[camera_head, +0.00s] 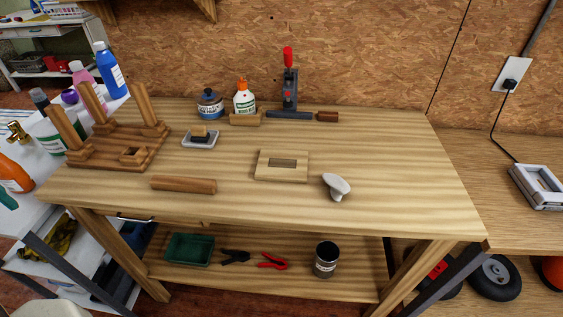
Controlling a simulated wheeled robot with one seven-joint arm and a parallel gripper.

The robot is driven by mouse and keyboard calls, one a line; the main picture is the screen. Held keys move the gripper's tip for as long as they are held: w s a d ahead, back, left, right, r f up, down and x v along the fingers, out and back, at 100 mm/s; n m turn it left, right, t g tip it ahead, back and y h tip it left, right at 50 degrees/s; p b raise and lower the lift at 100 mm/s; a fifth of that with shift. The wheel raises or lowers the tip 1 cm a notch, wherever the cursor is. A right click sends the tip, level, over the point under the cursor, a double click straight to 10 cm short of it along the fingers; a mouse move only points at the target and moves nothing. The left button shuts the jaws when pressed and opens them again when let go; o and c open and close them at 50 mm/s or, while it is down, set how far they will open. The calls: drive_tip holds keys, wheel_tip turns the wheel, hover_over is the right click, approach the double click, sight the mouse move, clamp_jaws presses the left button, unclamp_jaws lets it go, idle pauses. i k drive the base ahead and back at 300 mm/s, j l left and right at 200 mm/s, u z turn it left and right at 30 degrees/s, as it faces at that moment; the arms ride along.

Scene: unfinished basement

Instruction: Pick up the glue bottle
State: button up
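The glue bottle (244,101) looks to be the white bottle with an orange cap and a green-and-white label. It stands upright near the back edge of the wooden workbench (380,190). A small wooden block (246,119) lies in front of it and hides its base. My gripper is not in view.
A red-handled clamp tool (289,90) stands right of the bottle, beside a dark-headed mallet (290,115). A wooden rack (115,140) with upright posts fills the bench's left end.

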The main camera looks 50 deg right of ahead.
sight(244, 101)
drive_tip(key=z, duration=1.8)
drive_tip(key=i+j+u, duration=0.1)
drive_tip(key=j+u, duration=0.15)
drive_tip(key=j, duration=0.2)
drive_tip(key=i+j+u, duration=0.25)
drive_tip(key=j, duration=0.15)
drive_tip(key=i+j+u, duration=0.2)
drive_tip(key=j, duration=0.2)
drive_tip(key=k+j, duration=0.05)
drive_tip(key=k, duration=0.05)
